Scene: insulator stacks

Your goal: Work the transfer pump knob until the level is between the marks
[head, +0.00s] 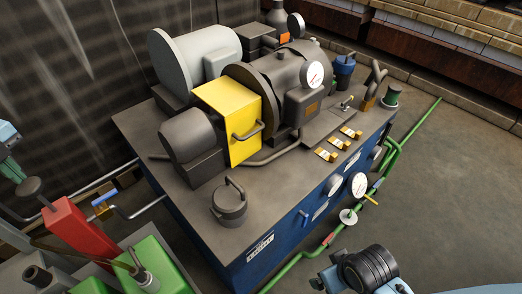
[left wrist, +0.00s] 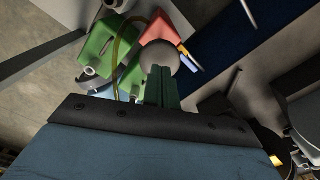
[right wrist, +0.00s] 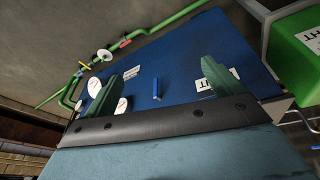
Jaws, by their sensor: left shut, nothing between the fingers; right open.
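A red pump body (head: 72,232) stands at the lower left in the head view, with a dark round knob (head: 29,187) on a thin rod beside it. The knob also shows in the left wrist view (left wrist: 158,57) as a round brown-grey end, with the red body (left wrist: 168,27) beyond. My left gripper (left wrist: 161,72) is shut and empty, its fingertips at the knob; I cannot tell whether they touch. In the head view it is at the left edge (head: 14,173). My right gripper (right wrist: 160,80) is open and empty before a blue panel. I cannot make out a level or marks.
Green boxes (head: 158,262) with a hose stand beside the red body. A blue-sided bench (head: 290,225) carries machines, a yellow box (head: 228,118) and a lidded pot (head: 229,204). Round gauges (head: 359,185) and a green pipe (head: 300,268) run along its front. Floor at right is clear.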

